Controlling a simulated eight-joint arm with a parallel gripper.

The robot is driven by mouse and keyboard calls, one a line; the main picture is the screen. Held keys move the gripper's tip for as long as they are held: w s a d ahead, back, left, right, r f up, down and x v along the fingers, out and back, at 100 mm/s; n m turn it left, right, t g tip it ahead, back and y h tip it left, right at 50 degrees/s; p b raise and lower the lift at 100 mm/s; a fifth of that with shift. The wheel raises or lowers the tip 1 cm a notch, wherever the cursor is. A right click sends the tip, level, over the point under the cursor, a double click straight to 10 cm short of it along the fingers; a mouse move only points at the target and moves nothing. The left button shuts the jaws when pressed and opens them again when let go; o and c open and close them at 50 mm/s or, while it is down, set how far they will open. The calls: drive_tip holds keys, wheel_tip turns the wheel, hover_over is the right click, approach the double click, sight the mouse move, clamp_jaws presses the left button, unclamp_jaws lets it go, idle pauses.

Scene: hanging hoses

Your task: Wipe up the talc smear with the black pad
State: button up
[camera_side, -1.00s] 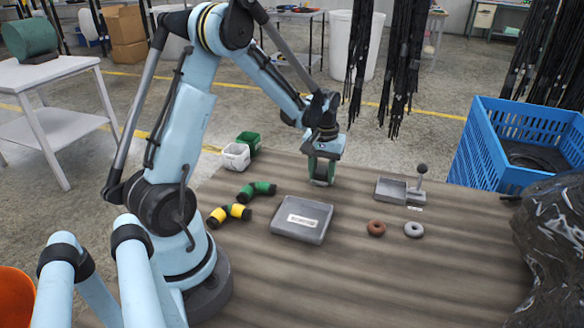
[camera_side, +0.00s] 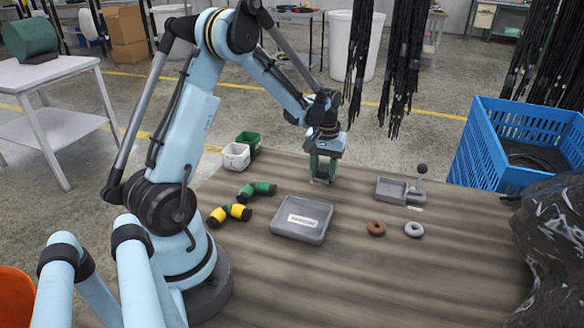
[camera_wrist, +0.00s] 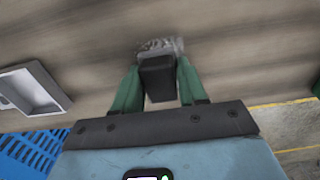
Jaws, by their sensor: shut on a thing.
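The black pad (camera_wrist: 157,78) is held between the green fingers of my gripper (camera_wrist: 158,66) in the wrist view. In the side view my gripper (camera_side: 322,170) is low at the far edge area of the table, with the pad's end at or very near the surface. A pale grey, mottled patch that looks like the talc smear (camera_wrist: 160,44) shows just beyond and around the pad's end in the wrist view. The pad hides part of it. Contact between pad and table cannot be told for certain.
A blue crate (camera_side: 520,125) is at the right.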

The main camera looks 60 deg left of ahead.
drive_tip(key=shift+s+d+r, duration=0.1)
drive_tip(key=shift+s+d, duration=0.25)
drive_tip(key=shift+d, duration=0.05)
drive_tip(key=shift+s+d, duration=0.8)
drive_tip(key=shift+s, duration=0.05)
wheel_tip(320, 180, up, 8)
drive_tip(key=w+d+r, duration=0.3)
drive_tip(key=w+d, duration=0.8)
hover_over(360, 173)
wheel_tip(360, 173, down, 7)
drive_tip(key=shift+f, duration=2.05)
drive_tip(key=shift+f, duration=0.4)
